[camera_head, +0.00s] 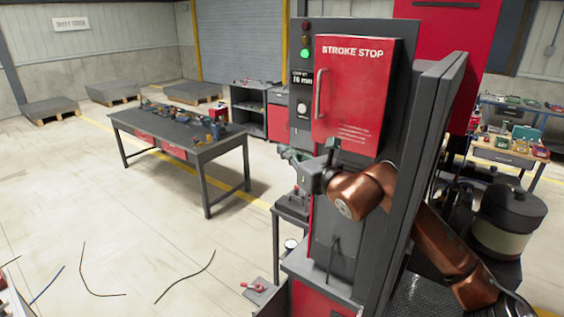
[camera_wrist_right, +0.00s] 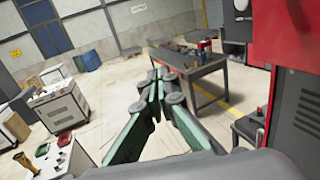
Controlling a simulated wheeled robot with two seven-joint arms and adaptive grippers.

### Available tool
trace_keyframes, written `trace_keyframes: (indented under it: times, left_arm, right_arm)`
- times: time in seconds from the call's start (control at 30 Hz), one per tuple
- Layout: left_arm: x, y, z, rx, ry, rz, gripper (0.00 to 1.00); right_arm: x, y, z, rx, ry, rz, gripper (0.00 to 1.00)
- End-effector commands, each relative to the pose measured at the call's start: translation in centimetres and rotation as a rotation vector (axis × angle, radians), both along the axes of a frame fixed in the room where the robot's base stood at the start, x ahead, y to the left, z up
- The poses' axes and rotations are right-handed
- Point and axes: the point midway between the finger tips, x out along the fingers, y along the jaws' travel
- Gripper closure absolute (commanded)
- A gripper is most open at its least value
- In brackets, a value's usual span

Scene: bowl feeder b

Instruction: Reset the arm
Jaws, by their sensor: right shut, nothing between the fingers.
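My right arm comes in from the lower right in the head view, with copper-coloured links bent in front of the dark machine column (camera_head: 405,130). My right gripper (camera_head: 291,155) is at the left side of the column, below and left of the red STROKE STOP door (camera_head: 352,95). It is small and partly hidden by its own wrist there. In the right wrist view the green-padded fingers of the gripper (camera_wrist_right: 158,82) come together at their tips, with nothing between them. My left gripper is in neither view.
A dark worktable (camera_head: 190,145) with small items stands beyond, to the left. A small stand (camera_head: 291,212) is just below the gripper. A dark lidded bowl (camera_head: 508,215) is at the right. Cables (camera_head: 190,278) lie on the otherwise open floor at the lower left.

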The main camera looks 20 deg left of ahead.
Motion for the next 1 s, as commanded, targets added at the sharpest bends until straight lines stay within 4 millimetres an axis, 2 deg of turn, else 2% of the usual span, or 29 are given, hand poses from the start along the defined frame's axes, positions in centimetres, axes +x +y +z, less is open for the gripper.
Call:
trace_keyframes:
  times: [0.13, 0.33, 0.43, 0.57, 0.67, 0.77, 0.87, 0.97, 1.0]
  left_arm:
    - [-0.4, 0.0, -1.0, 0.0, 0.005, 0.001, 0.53]
    - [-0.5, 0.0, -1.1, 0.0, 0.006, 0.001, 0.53]
    - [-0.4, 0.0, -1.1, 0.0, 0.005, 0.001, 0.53]
    - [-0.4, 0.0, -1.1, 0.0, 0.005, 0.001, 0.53]
    - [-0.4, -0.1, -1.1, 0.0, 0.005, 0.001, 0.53]
    - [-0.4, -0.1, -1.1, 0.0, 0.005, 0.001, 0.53]
    - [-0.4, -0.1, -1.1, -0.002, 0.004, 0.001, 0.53]
    - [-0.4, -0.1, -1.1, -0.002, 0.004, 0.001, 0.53]
    - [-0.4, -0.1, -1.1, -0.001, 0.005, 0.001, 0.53]
  right_arm:
    - [-1.6, 0.4, -0.2, -0.001, 0.001, -0.001, 1.0]
    - [-2.3, 0.6, -0.1, 0.004, 0.003, -0.001, 1.0]
    - [-3.1, 0.9, -1.0, 0.04, 0.032, 0.04, 1.0]
    - [-6.0, 1.3, -3.2, 0.193, 0.122, 0.171, 1.0]
    - [-8.7, 0.1, -4.0, 0.398, 0.22, 0.285, 1.0]
    - [-10.3, -3.0, -3.8, 0.635, 0.315, 0.361, 1.0]
    - [-10.6, -7.7, -3.8, 0.888, 0.405, 0.392, 1.0]
    - [-9.7, -13.8, -4.6, 1.151, 0.484, 0.375, 1.0]
    - [-9.1, -16.6, -5.3, 1.258, 0.515, 0.356, 1.0]
